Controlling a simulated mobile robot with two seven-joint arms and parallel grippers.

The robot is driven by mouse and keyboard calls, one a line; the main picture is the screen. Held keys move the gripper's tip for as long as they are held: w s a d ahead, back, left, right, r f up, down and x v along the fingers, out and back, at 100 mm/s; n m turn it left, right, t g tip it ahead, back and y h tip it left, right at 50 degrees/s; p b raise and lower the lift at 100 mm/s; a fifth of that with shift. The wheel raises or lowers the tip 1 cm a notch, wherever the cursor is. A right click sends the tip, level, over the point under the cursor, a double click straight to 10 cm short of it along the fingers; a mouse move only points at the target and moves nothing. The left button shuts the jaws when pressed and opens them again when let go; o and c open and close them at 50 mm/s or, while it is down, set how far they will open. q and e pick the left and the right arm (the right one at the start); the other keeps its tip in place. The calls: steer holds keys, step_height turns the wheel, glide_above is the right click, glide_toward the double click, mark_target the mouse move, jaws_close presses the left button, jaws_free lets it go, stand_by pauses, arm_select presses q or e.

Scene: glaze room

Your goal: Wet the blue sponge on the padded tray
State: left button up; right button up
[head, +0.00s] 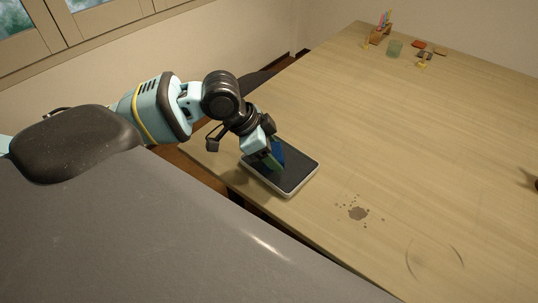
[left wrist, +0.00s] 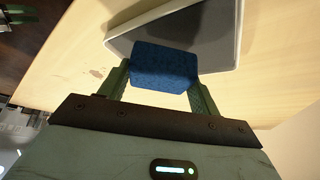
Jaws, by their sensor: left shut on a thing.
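The padded tray (head: 297,168), dark inside with a pale rim, lies near the table's front left edge. It also shows at the top of the left wrist view (left wrist: 215,28). The blue sponge (head: 278,151) is over the tray's pad. In the left wrist view the sponge (left wrist: 164,67) sits between the two green fingers. My left gripper (head: 272,161) is shut on the sponge and points down at the tray. I cannot tell whether the sponge touches the pad. The gripper hides part of the sponge and tray. My right gripper does not show.
A dark wet-looking stain (head: 358,213) with small spots lies right of the tray. A greenish cup (head: 394,48), a wooden holder (head: 380,35) and small coloured pieces (head: 420,44) stand at the far end. The table (head: 430,130) between is clear.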

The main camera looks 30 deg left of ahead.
mark_target(275, 151)
arm_select(q)
steer(key=shift+r, duration=2.4)
steer(key=shift+w+d+f+n, duration=0.25)
steer(key=shift+d+n, duration=0.1)
steer(key=shift+n, duration=0.05)
steer(key=w+n, duration=0.1)
steer(key=d+n+t+y, duration=0.1)
steer(key=n, duration=0.1)
steer(key=w+d+n+y, duration=0.1)
steer(key=n, duration=0.1)
steer(key=shift+w+d+f+t, duration=0.2)
steer(key=shift+w+f+t, duration=0.1)
steer(key=shift+w+t, duration=0.1)
steer(key=n+y, duration=0.1)
steer(key=n, duration=0.1)
steer(key=w+d+n+y, duration=0.1)
steer(key=n, duration=0.1)
steer(key=shift+r+y, duration=0.3)
steer(key=shift+r, duration=0.1)
